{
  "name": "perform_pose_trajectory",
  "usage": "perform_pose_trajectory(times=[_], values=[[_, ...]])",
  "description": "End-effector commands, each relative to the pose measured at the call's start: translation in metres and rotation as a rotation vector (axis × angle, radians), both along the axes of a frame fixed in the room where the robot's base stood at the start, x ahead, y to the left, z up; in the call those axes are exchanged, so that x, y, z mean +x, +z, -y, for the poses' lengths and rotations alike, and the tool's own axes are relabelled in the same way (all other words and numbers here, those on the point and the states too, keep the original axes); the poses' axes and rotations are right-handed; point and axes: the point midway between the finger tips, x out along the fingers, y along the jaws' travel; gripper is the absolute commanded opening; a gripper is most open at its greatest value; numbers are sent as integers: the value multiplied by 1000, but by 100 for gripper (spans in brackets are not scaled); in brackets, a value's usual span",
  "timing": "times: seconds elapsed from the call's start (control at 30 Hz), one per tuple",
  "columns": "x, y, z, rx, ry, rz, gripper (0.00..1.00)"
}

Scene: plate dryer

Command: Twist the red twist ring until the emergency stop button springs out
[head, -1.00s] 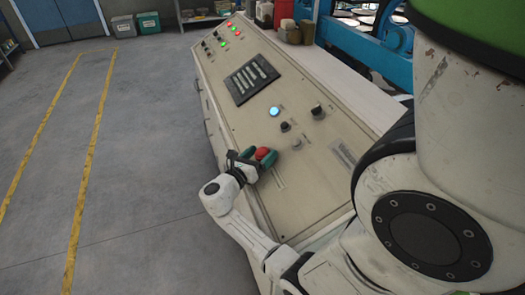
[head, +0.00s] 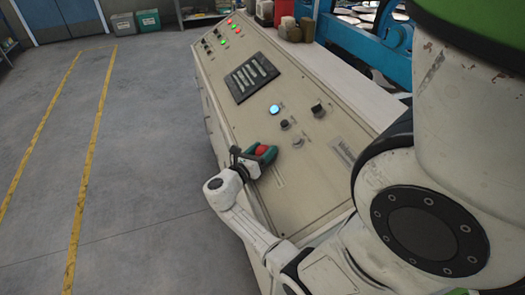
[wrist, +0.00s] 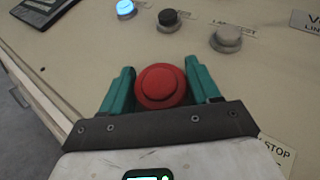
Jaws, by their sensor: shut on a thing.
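The red emergency stop button with its red twist ring (wrist: 161,86) sits on the sloping beige panel, and it also shows in the head view (head: 262,149). My gripper (wrist: 160,84) has its two green fingers on either side of the red ring and is shut on it. In the head view my gripper (head: 263,153) is at the panel's near left edge. The underside of the button and the exact finger contact are hidden.
The beige control panel (head: 225,108) carries a lit blue button (head: 274,109), dark knobs (head: 317,109) and a black slotted plate (head: 252,77). A partly hidden stop label (wrist: 277,152) lies right of my gripper. Open floor lies to the left.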

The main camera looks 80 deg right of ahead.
Motion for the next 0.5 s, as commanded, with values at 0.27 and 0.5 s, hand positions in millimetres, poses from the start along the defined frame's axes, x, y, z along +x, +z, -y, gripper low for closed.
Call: perform_pose_trajectory(times=[0.27,0.5], values=[[1,-2,0,-17,-28,9,31],[2,-4,0,-76,-143,41,31]])
